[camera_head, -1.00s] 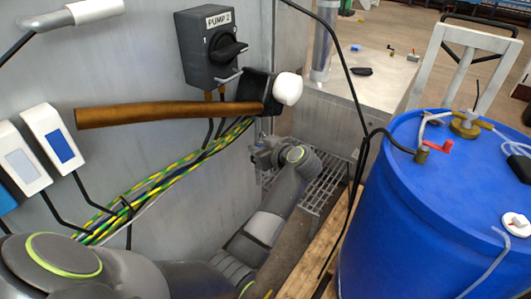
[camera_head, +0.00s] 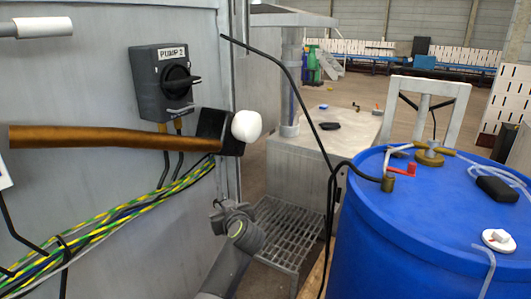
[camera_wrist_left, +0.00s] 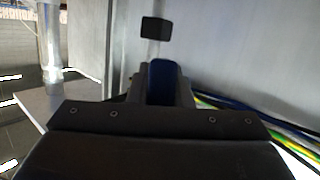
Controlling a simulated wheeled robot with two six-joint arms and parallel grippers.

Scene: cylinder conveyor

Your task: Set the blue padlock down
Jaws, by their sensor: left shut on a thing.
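My left gripper (camera_head: 219,204) is in the lower middle of the head view, beside the grey cabinet wall and below the mallet's head. It looks small there, and what it holds cannot be made out. In the left wrist view a blue body, which looks like the blue padlock (camera_wrist_left: 163,80), sits between the dark fingers. My left gripper is shut on it. Its lower part is hidden by the gripper. My right gripper is in neither view.
A mallet (camera_head: 110,137) with a wooden handle crosses the cabinet front below the PUMP 2 switch (camera_head: 165,85). Cables run below it. A blue drum (camera_head: 400,250) stands at right, a grating step (camera_head: 285,230) in the middle. A metal bench (camera_head: 345,118) behind has some bare top.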

